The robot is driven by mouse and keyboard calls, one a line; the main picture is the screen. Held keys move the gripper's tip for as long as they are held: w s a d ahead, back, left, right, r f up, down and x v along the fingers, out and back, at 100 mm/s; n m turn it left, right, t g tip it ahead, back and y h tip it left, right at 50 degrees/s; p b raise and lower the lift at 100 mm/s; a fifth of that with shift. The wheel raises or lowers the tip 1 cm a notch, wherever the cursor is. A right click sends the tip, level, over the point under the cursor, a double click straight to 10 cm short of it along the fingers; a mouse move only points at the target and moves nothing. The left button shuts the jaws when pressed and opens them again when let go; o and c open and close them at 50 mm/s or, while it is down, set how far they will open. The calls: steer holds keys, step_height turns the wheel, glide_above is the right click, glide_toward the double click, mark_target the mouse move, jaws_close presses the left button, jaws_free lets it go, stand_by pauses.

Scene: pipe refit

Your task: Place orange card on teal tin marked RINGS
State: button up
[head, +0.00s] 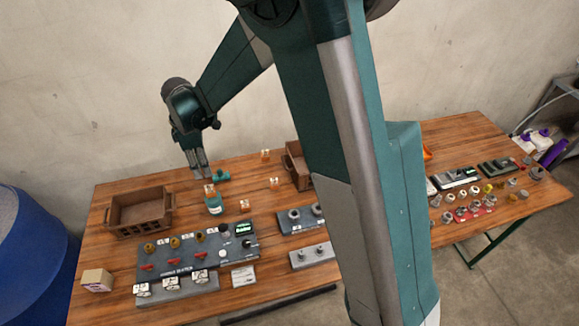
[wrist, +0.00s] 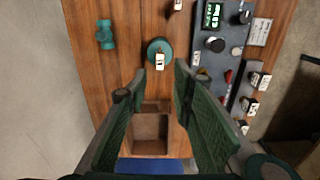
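A round teal tin (head: 214,207) stands on the wooden table near the back left, with a small pale tag at its top edge. In the wrist view the tin (wrist: 153,46) lies beyond my fingertips, with a white tag on it; its lettering is too small to read. My gripper (head: 199,175) points down above the table, just behind and left of the tin. In the wrist view my gripper (wrist: 161,72) has its fingers apart with nothing between them. I cannot make out an orange card for certain. An orange piece (head: 427,153) shows partly behind my arm.
A brown crate (head: 140,211) stands left of the tin, and a teal pipe fitting (head: 222,176) lies behind it. A grey control panel (head: 190,256) with knobs is in front. Several small pale tags stand nearby. My arm hides the table's middle.

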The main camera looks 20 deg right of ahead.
steer(key=s+d+r+m+t, duration=0.2)
steer(key=s+d+r+m, duration=0.25)
steer(key=d+r, duration=0.4)
steer(key=s+d+r+m+t, duration=0.1)
steer(key=s+d+r+m, duration=0.2)
steer(key=s+d+r, duration=0.45)
steer(key=s+d+r+m+t, duration=0.3)
steer(key=s+d+m, duration=0.7)
steer(key=s+d, duration=0.6)
steer(key=shift+s+r+t, duration=0.15)
steer(key=shift+s+t, duration=0.45)
steer(key=shift+s, duration=0.5)
